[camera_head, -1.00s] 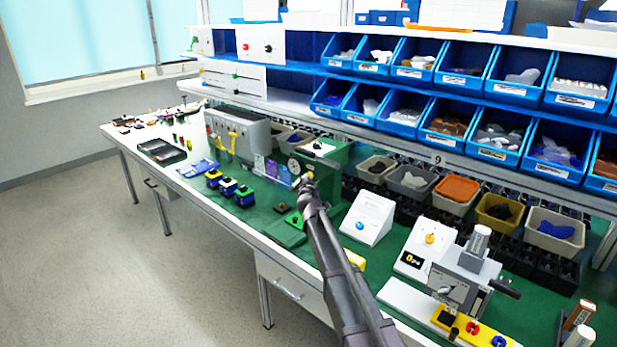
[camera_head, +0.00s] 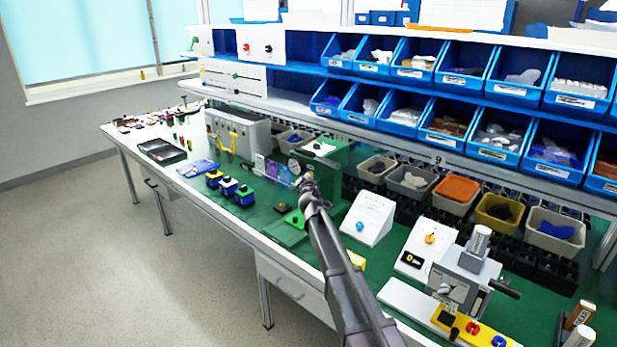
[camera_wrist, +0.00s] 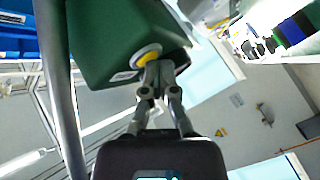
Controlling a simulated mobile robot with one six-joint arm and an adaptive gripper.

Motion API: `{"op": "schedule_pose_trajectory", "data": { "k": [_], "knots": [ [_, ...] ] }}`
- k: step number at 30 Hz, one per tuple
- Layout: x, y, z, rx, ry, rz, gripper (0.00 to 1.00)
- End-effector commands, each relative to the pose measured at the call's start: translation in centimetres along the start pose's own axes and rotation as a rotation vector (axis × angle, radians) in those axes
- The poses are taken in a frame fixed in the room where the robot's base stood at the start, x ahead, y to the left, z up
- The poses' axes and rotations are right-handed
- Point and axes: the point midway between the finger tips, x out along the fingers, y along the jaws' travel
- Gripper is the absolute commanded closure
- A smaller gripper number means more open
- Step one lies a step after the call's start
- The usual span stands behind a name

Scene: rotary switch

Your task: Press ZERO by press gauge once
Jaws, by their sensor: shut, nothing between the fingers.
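A green housing (camera_wrist: 105,40) fills the upper middle of the wrist view. On its face is a yellow round button (camera_wrist: 148,53) with a pale ring, and a small white label beside it, too small to read. My gripper (camera_wrist: 158,72) is shut and empty. Its fingertips are at the button and cover part of it; I cannot tell whether they touch or press it. In the head view, my gripper (camera_head: 306,180) is in front of the green press (camera_head: 340,160), close to the round white gauge dial (camera_head: 294,166).
Blue-and-black button boxes (camera_head: 228,186) stand left of my gripper. A green plate (camera_head: 287,232) with a small button lies below it. A white sloped panel with a blue knob (camera_head: 368,218) stands to the right. Shelves with blue bins (camera_head: 467,72) are behind.

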Motion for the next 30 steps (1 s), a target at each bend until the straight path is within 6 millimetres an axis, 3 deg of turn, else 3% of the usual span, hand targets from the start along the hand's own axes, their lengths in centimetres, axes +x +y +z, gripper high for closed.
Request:
{"op": "schedule_pose_trajectory", "data": {
  "k": [30],
  "knots": [
    [-1.2,-0.9,-0.8,0.0,0.0,0.0,1.0]
  ]
}}
